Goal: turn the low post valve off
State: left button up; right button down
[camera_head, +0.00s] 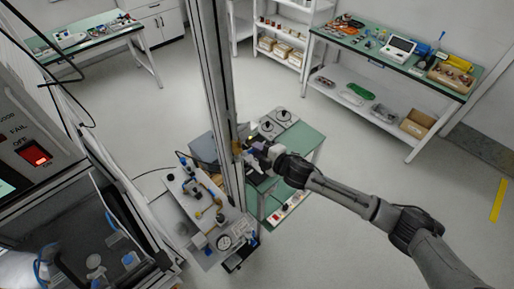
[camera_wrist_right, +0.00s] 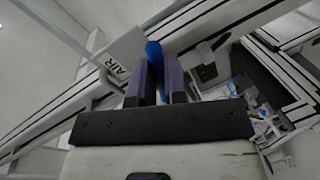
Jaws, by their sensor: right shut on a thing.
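The post (camera_head: 222,95) is a tall grey profile column in the head view. My right gripper (camera_head: 247,147) is at its right side, at a small brass-coloured fitting (camera_head: 237,147). In the right wrist view, the blue valve handle (camera_wrist_right: 153,52) stands between the two purple-padded fingers of my right gripper (camera_wrist_right: 160,80). The gripper is shut on the handle, whose top extends past the fingertips. A white label reading AIR (camera_wrist_right: 118,70) is just left of it. The valve body is mostly hidden by the gripper. My left gripper is not in view.
Below the post is a bench with pipework and a round gauge (camera_head: 224,242). A green table (camera_head: 305,140) with two round dials stands behind my gripper. A cabinet with a lit red switch (camera_head: 35,154) is at left. Open floor (camera_head: 350,240) lies around my right arm.

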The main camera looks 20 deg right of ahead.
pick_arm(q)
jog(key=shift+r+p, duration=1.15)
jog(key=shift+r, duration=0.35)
pick_arm(e)
jog(key=shift+d+r+n+h, duration=0.1)
jog(key=shift+r+n+h, duration=0.6)
jog(key=shift+n, duration=0.8)
jog(key=shift+r, duration=0.15)
jog(key=c, duration=1.2)
grip_release()
jog(key=shift+o, duration=0.2)
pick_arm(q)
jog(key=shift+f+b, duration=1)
pick_arm(e)
jog(key=v, duration=1.3)
jog(key=shift+s+d+f, duration=0.2)
jog(key=shift+s, duration=0.2)
